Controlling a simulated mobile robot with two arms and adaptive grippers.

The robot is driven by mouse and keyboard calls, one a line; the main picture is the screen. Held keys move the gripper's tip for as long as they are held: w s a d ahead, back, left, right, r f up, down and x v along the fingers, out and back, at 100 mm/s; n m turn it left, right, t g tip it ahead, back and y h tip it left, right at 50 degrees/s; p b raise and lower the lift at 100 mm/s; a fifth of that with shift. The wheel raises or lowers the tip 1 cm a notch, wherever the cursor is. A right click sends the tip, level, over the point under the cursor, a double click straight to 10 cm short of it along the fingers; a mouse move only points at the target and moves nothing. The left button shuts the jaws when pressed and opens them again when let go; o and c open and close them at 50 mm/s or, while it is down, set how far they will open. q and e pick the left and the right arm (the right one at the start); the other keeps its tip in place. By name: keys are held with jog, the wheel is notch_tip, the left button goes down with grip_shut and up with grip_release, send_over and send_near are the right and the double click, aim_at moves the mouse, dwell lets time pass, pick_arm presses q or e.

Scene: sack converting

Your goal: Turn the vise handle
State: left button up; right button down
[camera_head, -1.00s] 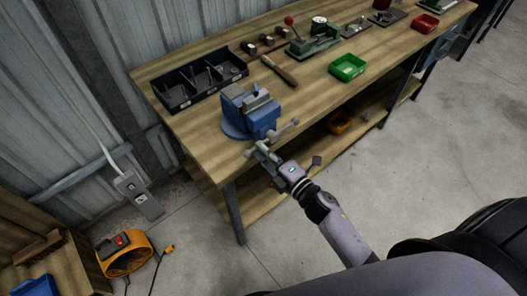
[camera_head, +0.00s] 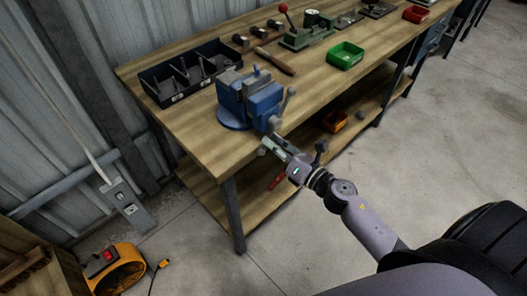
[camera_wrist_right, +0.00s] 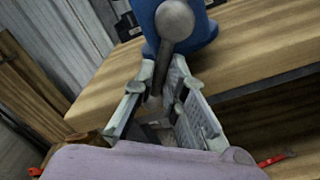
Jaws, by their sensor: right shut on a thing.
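The blue vise (camera_head: 236,102) is mounted at the near left corner of the wooden workbench. Its grey handle (camera_head: 290,92) has a ball end and slopes steeply in front of the vise, its upper end to the right. My right gripper (camera_head: 272,145) is at the handle's lower part, just off the bench's front edge. In the right wrist view, a large grey ball (camera_wrist_right: 175,19) hangs before the blue vise body, and the grey bar (camera_wrist_right: 155,92) runs down between the fingers, which are shut on it. The fingers partly hide the bar. My left gripper is not in view.
The bench (camera_head: 205,140) carries a black divided bin (camera_head: 190,80), a green tray (camera_head: 346,56), a red tray (camera_head: 416,14) and several tools behind the vise. An orange tray (camera_head: 335,121) sits on the lower shelf. The floor (camera_head: 420,150) in front is clear.

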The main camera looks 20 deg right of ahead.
jog(key=shift+w+d+f+n+b, duration=0.15)
jog(key=shift+d+n+b, duration=0.45)
jog(key=shift+n, duration=0.5)
jog(key=shift+w+d+f+n+b, duration=0.15)
jog(key=shift+d+n+b, duration=0.15)
jog(key=shift+n+b, duration=0.65)
jog(key=shift+w+d+f+n+b, duration=0.15)
jog(key=shift+d+n+b, duration=0.35)
jog(key=shift+n, duration=0.75)
jog(key=c, duration=1.7)
grip_release()
jog(key=shift+w+a, duration=0.1)
jog(key=shift+o, duration=0.5)
